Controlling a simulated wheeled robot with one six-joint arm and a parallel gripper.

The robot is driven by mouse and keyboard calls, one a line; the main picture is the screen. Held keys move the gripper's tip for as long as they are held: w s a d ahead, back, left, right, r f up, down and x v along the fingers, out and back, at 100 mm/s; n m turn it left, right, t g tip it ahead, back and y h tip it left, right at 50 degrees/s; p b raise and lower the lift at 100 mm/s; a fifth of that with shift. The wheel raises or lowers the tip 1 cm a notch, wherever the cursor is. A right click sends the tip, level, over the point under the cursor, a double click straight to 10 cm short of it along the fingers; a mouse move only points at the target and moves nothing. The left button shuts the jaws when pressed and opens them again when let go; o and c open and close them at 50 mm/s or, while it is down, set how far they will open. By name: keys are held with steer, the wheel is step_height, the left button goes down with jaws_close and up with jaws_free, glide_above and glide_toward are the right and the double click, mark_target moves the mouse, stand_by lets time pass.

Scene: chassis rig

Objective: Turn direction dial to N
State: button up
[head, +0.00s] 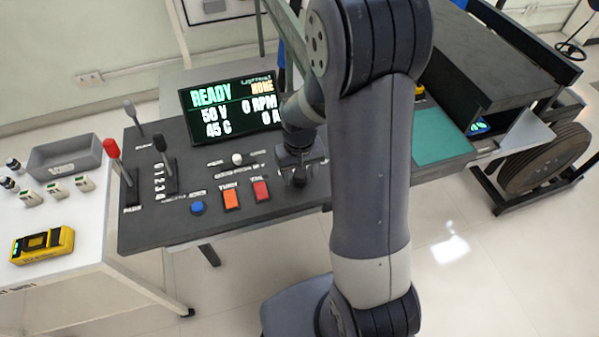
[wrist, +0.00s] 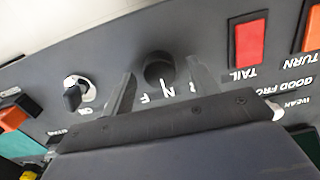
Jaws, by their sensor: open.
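The direction dial (wrist: 158,68) is a dark round knob on the dark control panel. In the wrist view the white letters F, N and R show just below it, with N in the middle. I cannot make out which letter the knob points to. My gripper (wrist: 163,76) is open, with one finger on each side of the dial in the picture. I cannot tell whether the fingers touch it. In the head view my gripper (head: 297,178) is low over the right part of the panel and hides the dial.
A red TAIL button (wrist: 248,45) and an orange TURN button (wrist: 312,32) are close to the right finger in the wrist view. A silver key switch (wrist: 76,93) is to the left. Levers (head: 112,150) stand at the panel's left. A display (head: 232,106) reads READY.

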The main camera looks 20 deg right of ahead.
step_height(320, 180, up, 11)
steer(key=shift+f, duration=0.2)
stand_by(0.4)
step_height(320, 180, down, 11)
steer(key=shift+r, duration=0.1)
stand_by(0.4)
stand_by(0.3)
